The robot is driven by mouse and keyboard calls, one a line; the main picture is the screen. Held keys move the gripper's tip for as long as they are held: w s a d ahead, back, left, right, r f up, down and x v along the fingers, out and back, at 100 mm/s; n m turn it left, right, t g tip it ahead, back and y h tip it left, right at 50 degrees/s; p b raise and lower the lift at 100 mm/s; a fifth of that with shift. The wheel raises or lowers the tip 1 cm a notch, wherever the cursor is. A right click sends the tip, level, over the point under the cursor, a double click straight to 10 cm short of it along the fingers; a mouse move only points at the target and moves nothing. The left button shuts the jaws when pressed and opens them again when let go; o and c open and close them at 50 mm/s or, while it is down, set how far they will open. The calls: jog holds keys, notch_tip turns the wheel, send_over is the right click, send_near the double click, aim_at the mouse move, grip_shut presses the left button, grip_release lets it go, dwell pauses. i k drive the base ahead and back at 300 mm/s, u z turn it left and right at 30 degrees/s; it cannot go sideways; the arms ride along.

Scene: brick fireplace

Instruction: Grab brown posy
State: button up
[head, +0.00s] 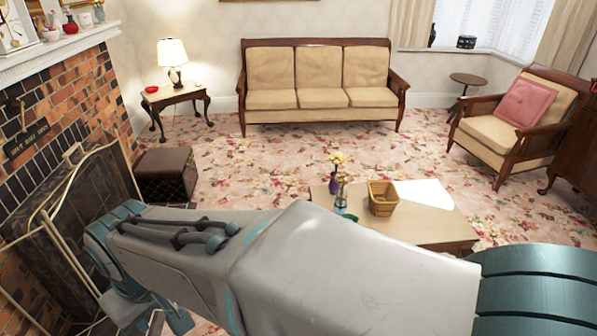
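On the coffee table (420,236), a small purple vase (334,186) holds yellow flowers (338,160). A slim brownish item (343,187), possibly the brown posy, stands right beside it; it is too small to make out clearly. My arm crosses the lower part of the view in front of the table and hides its near side. My gripper (150,316) is at the lower left, near the fireplace and well apart from the table items. Its fingertips are not clear, so I cannot tell whether it is open or shut.
A wicker basket (382,198) and a teal item (346,216) are on the coffee table. The brick fireplace (72,95) and a brown footstool (165,176) are at left. A sofa (318,88), side table (176,96) and armchair (515,120) stand farther back. Carpet between is clear.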

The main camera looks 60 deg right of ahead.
aim_at(341, 174)
jog(key=z, duration=2.85)
jog(key=k, duration=1.3)
jog(key=z, duration=0.6)
jog(key=i, duration=3.2)
jog(key=u, duration=1.45)
jog(key=i, duration=0.85)
jog(key=u, duration=1.25)
jog(key=i, duration=0.3)
jog(key=u, duration=0.2)
